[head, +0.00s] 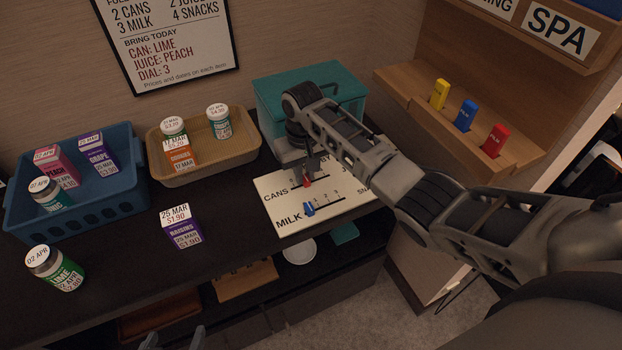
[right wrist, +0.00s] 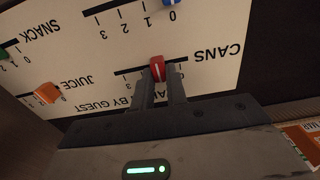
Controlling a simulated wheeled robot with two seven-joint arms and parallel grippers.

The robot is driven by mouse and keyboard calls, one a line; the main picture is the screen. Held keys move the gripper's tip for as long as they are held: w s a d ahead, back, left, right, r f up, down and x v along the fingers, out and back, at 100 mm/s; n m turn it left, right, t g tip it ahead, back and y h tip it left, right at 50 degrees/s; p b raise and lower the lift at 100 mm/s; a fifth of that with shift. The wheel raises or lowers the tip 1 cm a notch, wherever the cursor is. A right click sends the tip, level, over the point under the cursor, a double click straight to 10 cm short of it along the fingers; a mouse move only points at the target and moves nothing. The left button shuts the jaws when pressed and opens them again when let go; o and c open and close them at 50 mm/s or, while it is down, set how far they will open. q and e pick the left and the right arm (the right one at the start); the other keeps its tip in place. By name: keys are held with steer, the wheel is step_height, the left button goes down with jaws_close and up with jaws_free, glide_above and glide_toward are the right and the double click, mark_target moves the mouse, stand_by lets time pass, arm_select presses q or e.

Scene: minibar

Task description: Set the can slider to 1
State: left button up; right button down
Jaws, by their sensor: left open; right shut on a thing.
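The cans slider is a red knob (head: 307,181) on the cream board (head: 283,237), on the line beside the CANS label. It also shows in the right wrist view (right wrist: 157,68), where the board appears upside down. My right gripper (head: 304,170) is shut on the red knob, its fingers on either side of it. My left gripper (head: 175,339) is open and empty at the bottom edge of the head view.
A blue milk slider (head: 309,210) sits near 0; orange (right wrist: 47,93) and green (right wrist: 3,52) sliders are on the same board. A teal box (head: 270,92) stands behind. A blue basket (head: 120,192), a tan tray (head: 200,174) and a raisins box (head: 181,228) stand left.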

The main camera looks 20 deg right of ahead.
mark_target(305, 175)
steer(key=c, duration=1.4)
jaws_free()
arm_select(q)
steer(key=shift+w+a, duration=0.15)
steer(key=shift+w+r, duration=0.1)
arm_select(e)
steer(key=shift+r, duration=0.1)
steer(key=shift+r, duration=0.2)
arm_select(q)
steer(key=p, duration=0.1)
steer(key=r+p, duration=0.1)
steer(key=p, duration=0.1)
steer(key=shift+s+a, duration=0.25)
steer(key=shift+a, duration=0.05)
arm_select(e)
step_height(305, 175, up, 15)
steer(key=shift+r, duration=0.2)
